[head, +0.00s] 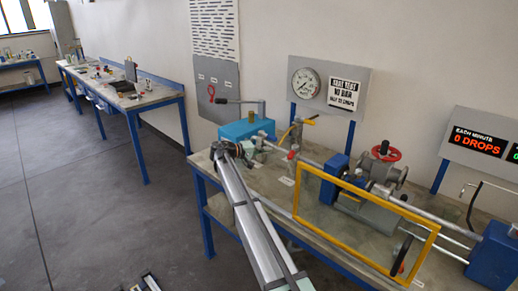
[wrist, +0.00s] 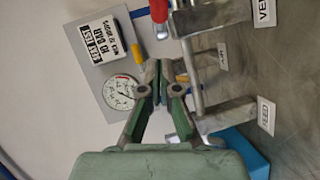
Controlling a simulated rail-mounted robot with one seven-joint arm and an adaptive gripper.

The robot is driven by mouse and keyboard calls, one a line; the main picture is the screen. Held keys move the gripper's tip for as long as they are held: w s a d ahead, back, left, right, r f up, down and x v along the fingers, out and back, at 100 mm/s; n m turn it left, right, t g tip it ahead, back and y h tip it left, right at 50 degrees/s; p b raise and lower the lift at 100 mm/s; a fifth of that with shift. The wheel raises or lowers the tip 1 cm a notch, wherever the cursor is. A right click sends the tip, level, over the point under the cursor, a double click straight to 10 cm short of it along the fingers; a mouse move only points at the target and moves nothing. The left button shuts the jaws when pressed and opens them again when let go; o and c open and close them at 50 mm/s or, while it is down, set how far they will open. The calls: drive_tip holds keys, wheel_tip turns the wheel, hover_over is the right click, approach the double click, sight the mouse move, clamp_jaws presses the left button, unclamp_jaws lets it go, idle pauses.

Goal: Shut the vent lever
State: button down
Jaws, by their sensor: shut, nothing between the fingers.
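The vent lever (wrist: 158,12) has a red grip and sits at the top edge of the wrist view, on a grey metal block (wrist: 208,15) beside a VENT label (wrist: 264,8). Only part of it shows. In the head view the red lever (head: 292,154) stands on the pipework right of the blue box. My gripper (wrist: 158,70) is shut and empty. Its green-padded fingers meet below the red grip in the wrist picture, apart from it in the picture. In the head view my arm reaches to the blue box, and its fingers are hard to make out.
A pressure gauge (head: 306,83) hangs behind the bench. A blue box (head: 245,131) and a yellow-handled lever (head: 309,122) are close by. A yellow frame (head: 365,191) and a red handwheel (head: 386,151) stand to the right.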

sight(292, 153)
drive_tip(key=d+f+p, duration=0.1)
drive_tip(key=d+p, duration=0.2)
drive_tip(key=d, duration=0.4)
drive_tip(key=shift+f, duration=0.35)
drive_tip(key=shift+s+f+b, duration=0.1)
drive_tip(key=shift+s+b, duration=0.15)
drive_tip(key=shift+b, duration=0.05)
